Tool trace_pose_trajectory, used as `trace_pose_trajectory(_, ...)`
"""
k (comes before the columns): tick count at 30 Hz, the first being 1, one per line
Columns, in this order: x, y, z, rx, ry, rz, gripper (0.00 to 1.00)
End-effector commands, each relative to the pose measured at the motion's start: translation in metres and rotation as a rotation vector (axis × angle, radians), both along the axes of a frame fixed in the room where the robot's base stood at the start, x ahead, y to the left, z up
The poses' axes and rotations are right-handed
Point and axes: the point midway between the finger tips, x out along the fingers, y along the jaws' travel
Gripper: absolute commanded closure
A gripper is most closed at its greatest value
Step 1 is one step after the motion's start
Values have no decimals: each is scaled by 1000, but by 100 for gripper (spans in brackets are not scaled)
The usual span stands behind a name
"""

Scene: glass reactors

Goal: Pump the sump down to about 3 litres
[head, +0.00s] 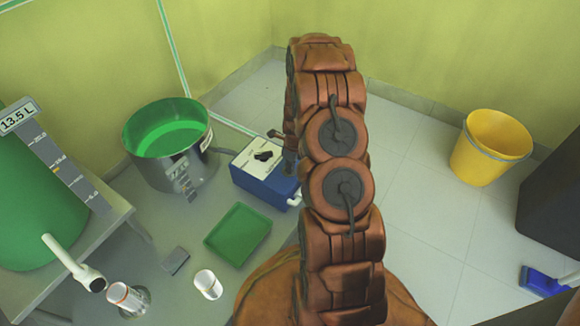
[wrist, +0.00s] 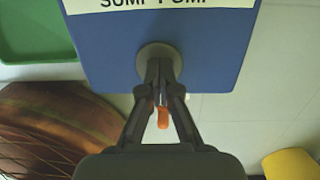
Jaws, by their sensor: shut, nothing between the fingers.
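The blue sump pump box (head: 262,182) stands on the floor in the head view, with a white top and a black knob (head: 264,156). The wrist view shows its blue face (wrist: 110,60) and part of its label (wrist: 170,4). My gripper (wrist: 159,64) is shut and empty, its tips in front of a round grey part (wrist: 143,57) on that face. I cannot tell whether they touch it. An orange piece (wrist: 163,118) shows between the fingers lower down. A metal pot with green liquid (head: 170,134) stands left of the pump.
A green tank (head: 35,205) with a scale and a sign reading 13.5 L (head: 18,117) stands on a bench at left. A green tray (head: 238,233) and a white cylinder (head: 208,284) are in front.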

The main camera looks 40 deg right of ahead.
Motion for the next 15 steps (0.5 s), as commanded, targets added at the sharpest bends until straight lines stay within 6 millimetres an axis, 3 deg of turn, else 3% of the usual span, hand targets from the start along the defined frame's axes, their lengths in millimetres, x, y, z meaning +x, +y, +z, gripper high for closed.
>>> trace_pose_trajectory(1, -9, 7, -13, 17, 25, 3, 100)
trace_pose_trajectory(15, -10, 7, -7, 17, 25, 4, 100)
